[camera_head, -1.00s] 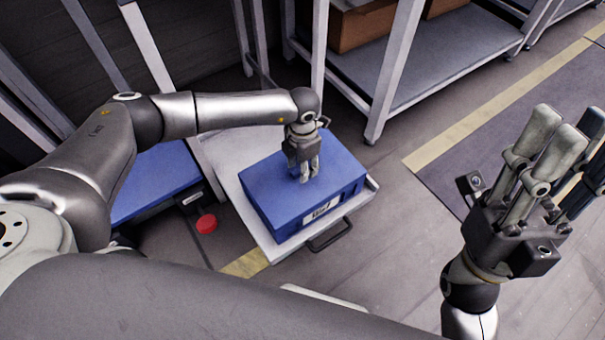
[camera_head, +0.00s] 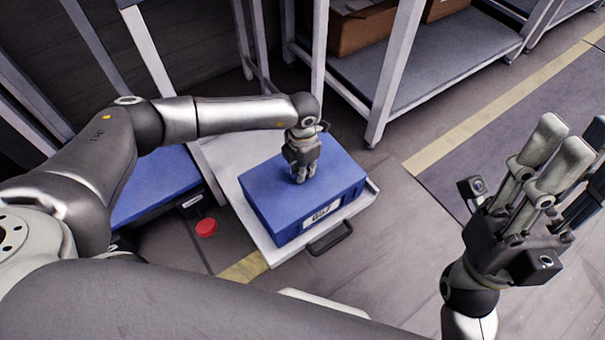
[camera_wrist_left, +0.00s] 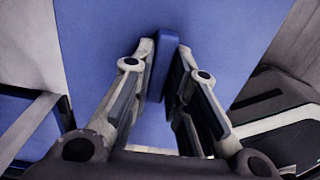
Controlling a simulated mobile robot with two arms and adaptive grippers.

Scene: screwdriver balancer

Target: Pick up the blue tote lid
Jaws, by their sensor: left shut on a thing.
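The blue tote lid (camera_head: 265,187) is the flat top of a blue tote (camera_head: 345,203) with a white label, in the middle of the head view. My left gripper (camera_head: 300,178) points down at the lid's middle. In the left wrist view its fingers (camera_wrist_left: 166,50) are shut on a narrow raised blue grip (camera_wrist_left: 161,70) on the lid (camera_wrist_left: 95,30). The lid still rests on the tote, and I see no gap between them. My right gripper (camera_head: 572,150) is at the right, fingers up, open and empty, away from the tote.
The tote stands on a light platform (camera_head: 268,243) with a dark handle (camera_head: 331,238). Left of it are another blue surface (camera_head: 155,185) and a red round button (camera_head: 206,227). A metal shelf (camera_head: 420,70) with cardboard boxes (camera_head: 360,28) stands behind. The floor at the right is clear.

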